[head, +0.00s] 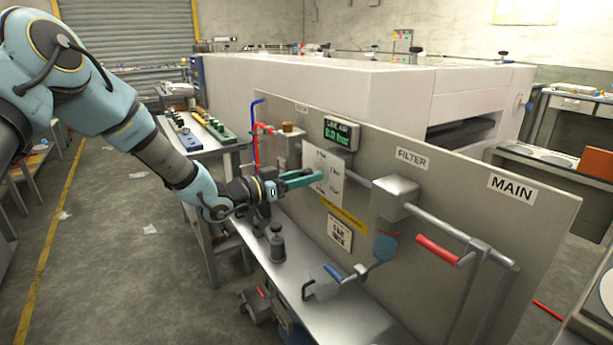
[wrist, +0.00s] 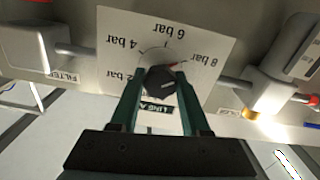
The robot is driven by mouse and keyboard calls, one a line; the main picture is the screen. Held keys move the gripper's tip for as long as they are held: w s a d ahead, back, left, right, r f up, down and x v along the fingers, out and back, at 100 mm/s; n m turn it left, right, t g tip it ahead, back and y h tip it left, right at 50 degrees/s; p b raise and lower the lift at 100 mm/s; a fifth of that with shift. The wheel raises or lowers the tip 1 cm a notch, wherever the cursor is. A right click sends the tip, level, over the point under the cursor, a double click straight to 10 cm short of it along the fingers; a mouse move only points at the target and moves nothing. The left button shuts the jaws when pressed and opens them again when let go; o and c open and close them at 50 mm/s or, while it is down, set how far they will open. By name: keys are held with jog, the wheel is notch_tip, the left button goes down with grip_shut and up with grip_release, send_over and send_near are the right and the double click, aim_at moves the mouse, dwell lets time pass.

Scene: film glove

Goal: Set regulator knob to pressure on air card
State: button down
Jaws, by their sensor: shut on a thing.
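In the wrist view, upside down, the dark round regulator knob (wrist: 161,86) sits on a white dial plate (wrist: 205,58) marked 2, 4, 6 and 8 bar. My gripper (wrist: 159,77) has its two green fingers shut on the knob from both sides. In the head view my gripper (head: 320,176) reaches the panel at the dial plate (head: 331,160) and hides the knob. A lit green display (head: 341,134) stands above it; its digits are too small to read surely. A white card (head: 339,235), possibly the air card, hangs below a yellow strip; its print is unclear.
A grey pipe runs along the panel (head: 460,200) to the filter (head: 397,197) and a red-handled valve (head: 437,250). A blue-handled valve (head: 333,273) and a dark weight-like object (head: 276,243) are at the bench (head: 300,280) below. A red and blue pipe stands left.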

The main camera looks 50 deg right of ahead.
jog(key=n+p, duration=0.2)
jog(key=n, duration=0.3)
jog(key=shift+w, duration=0.1)
jog(key=n+p, duration=0.2)
jog(key=n, duration=0.4)
jog(key=shift+n, duration=0.4)
jog(key=n+p, duration=0.1)
jog(key=n, duration=0.4)
jog(key=shift+f, duration=0.1)
jog(key=n, duration=0.6)
jog(key=shift+f, duration=0.1)
jog(key=shift+n, duration=0.3)
jog(key=shift+c, duration=1.9)
grip_release()
